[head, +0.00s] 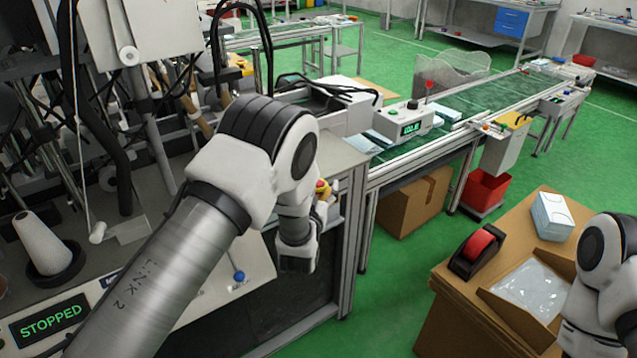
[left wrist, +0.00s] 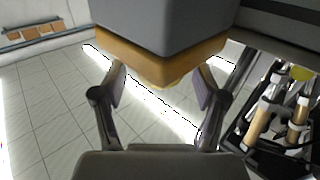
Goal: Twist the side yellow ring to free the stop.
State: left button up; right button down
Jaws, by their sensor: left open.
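A red button with yellow around it (head: 322,188) shows at the machine's right side, partly hidden by my left arm. In the left wrist view a grey block with a yellow-orange lower part (left wrist: 160,68) fills the top middle; I cannot make out the ring's edges. My left gripper (left wrist: 161,82) is open, one finger on each side of the yellow part. I cannot tell whether the fingers touch it. In the head view its fingers are hidden behind my wrist. The machine's display (head: 50,320) reads STOPPED. My right gripper is out of view.
Another yellow-and-red control (head: 241,64) sits farther back on the machine. A conveyor (head: 475,100) runs to the back right. A cardboard box (head: 415,205) is under it, with a red bin (head: 486,188) nearby. A tape dispenser (head: 477,248) stands on a carton at the right.

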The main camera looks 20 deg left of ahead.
pick_arm(q)
jog(key=shift+w+a+f, duration=0.1)
jog(key=shift+w+f, duration=0.05)
jog(key=shift+w, duration=0.65)
jog(key=shift+s, duration=0.2)
jog(key=c, duration=1.2)
jog(key=shift+o, duration=0.2)
jog(key=shift+h, duration=0.3)
